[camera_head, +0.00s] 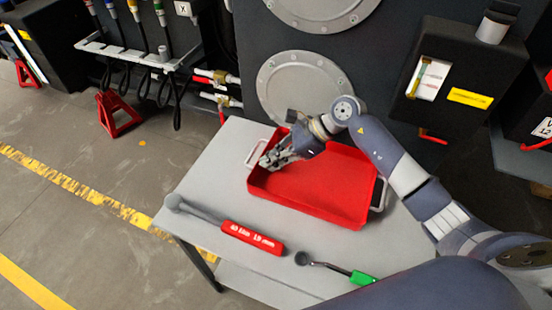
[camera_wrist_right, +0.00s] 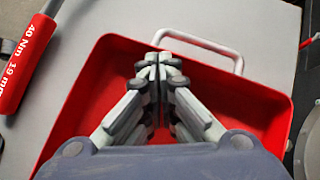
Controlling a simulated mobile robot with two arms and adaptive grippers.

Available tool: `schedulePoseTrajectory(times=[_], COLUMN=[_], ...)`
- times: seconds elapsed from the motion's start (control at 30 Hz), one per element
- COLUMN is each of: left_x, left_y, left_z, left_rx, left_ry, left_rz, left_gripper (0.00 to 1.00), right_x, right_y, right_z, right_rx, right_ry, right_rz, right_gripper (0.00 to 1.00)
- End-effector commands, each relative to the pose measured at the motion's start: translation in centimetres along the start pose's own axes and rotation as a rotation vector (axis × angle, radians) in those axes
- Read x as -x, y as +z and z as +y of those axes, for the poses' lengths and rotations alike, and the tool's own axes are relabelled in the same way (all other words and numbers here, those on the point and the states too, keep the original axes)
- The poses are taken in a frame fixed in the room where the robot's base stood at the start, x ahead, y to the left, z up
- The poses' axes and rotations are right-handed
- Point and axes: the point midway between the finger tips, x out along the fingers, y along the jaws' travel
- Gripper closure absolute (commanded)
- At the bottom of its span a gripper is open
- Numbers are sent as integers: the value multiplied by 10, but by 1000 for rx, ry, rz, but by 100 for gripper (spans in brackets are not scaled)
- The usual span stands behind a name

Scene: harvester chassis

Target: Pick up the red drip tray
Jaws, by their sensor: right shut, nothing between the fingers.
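The red drip tray (camera_head: 312,190) lies on the grey table, a shallow rectangular tray with a pale handle at each short end. It looks empty. My right gripper (camera_head: 264,163) is over the tray's left end, close to the left handle (camera_head: 256,152), with nothing between its fingers. In the right wrist view the fingertips (camera_wrist_right: 158,62) are together over the tray (camera_wrist_right: 105,85), short of the wall that carries the white handle (camera_wrist_right: 205,45). I cannot tell how high the fingertips are above the tray floor. My left gripper is not in view.
On the table (camera_head: 215,165) in front of the tray lie a torque wrench with a red grip (camera_head: 252,237) and a ratchet with a green grip (camera_head: 362,277). The dark chassis wall with round silver covers (camera_head: 300,88) stands close behind. A red stand (camera_head: 117,112) is on the floor at left.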

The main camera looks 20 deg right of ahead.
Motion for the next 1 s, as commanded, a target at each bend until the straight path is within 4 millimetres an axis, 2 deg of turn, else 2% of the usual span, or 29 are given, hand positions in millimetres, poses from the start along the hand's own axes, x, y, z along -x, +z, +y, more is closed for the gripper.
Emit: schedulePoseTrajectory(times=[0.17,0.33,0.5,0.87,1.0], left_x=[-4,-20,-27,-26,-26], left_y=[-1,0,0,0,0], left_z=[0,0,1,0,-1], left_rx=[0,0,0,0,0], left_ry=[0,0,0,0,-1], left_rz=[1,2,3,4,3], left_gripper=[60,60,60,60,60], right_x=[-4,-24,-38,-38,-31], right_y=[3,20,36,38,37], right_z=[0,-1,0,0,-1], right_rx=[2,5,2,-1,-1], right_ry=[0,0,1,1,-1], right_rz=[0,-1,0,1,2], right_gripper=[100,100,100,100,100])
